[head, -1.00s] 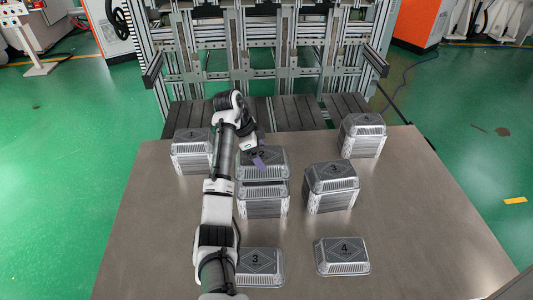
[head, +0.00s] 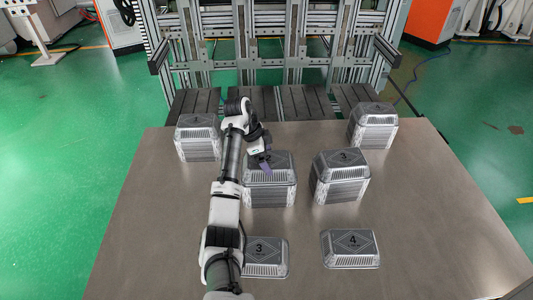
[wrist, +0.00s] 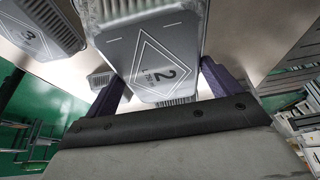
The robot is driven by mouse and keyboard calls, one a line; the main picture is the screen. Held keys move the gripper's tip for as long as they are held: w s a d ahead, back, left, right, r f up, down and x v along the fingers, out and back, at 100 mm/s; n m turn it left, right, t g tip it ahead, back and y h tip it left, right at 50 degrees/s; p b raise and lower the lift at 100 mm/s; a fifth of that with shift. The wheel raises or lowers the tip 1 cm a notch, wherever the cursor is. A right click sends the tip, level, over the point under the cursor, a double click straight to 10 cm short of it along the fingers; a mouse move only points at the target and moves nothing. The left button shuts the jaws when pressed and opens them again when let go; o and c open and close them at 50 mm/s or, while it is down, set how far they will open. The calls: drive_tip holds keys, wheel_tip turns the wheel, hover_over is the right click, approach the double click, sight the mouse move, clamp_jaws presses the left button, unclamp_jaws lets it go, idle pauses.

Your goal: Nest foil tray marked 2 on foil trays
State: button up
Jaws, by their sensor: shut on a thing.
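The foil tray marked 2 (head: 281,161) is upside down on top of the middle stack of foil trays (head: 270,192), with no gap visible between them in the head view. In the wrist view the tray (wrist: 150,50) shows its flat base with the diamond and the number 2. My gripper (head: 265,165) is shut on this tray, with a purple finger on each side in the wrist view (wrist: 162,88). My arm and gripper hide the tray's left part in the head view. Whether it is fully seated I cannot tell.
Other tray stacks stand at the back left (head: 197,140), back right (head: 373,128) and close on the right (head: 340,180). Loose trays marked 3 (head: 264,262) and 4 (head: 350,249) lie at the front. The table (head: 430,215) is clear at right.

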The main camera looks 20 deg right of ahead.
drive_tip(key=shift+f, duration=0.4)
drive_tip(key=o, duration=0.7)
drive_tip(key=shift+r, duration=0.15)
drive_tip(key=p+v, duration=0.1)
drive_tip(key=v, duration=1.2)
drive_tip(key=shift+r, duration=0.3)
drive_tip(key=shift+a, duration=0.1)
